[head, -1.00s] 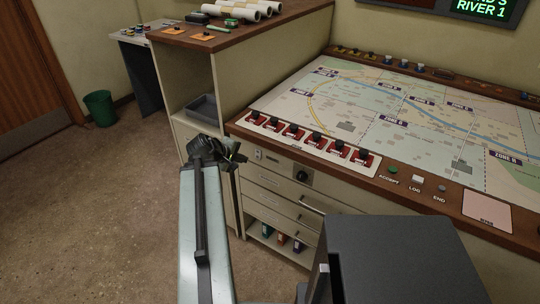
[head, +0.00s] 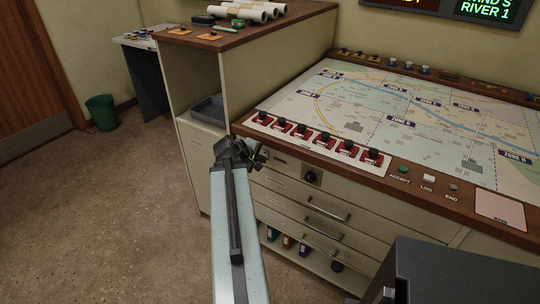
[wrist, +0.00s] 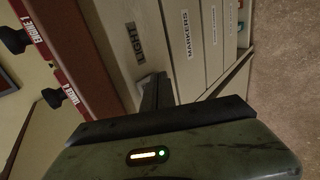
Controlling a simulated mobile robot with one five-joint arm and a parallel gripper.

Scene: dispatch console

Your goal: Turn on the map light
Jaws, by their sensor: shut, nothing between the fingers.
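The map table (head: 400,182) has a front panel with a black knob (head: 311,177). Which way the switch is set cannot be told. My gripper (head: 258,155) is at the left end of the front panel, below the table's wooden edge, and hides that part in the head view. In the wrist view my gripper (wrist: 158,82) is shut and empty, its tips beside or over the switch. Contact cannot be told.
Red-based black-knobbed switches (head: 320,137) line the table's near edge, just above my gripper. Drawers with handles (head: 326,209) lie below the panel, one labelled MARKERS (wrist: 187,35). A shelf cabinet (head: 198,85) stands to the left. The floor (head: 120,220) at left is clear.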

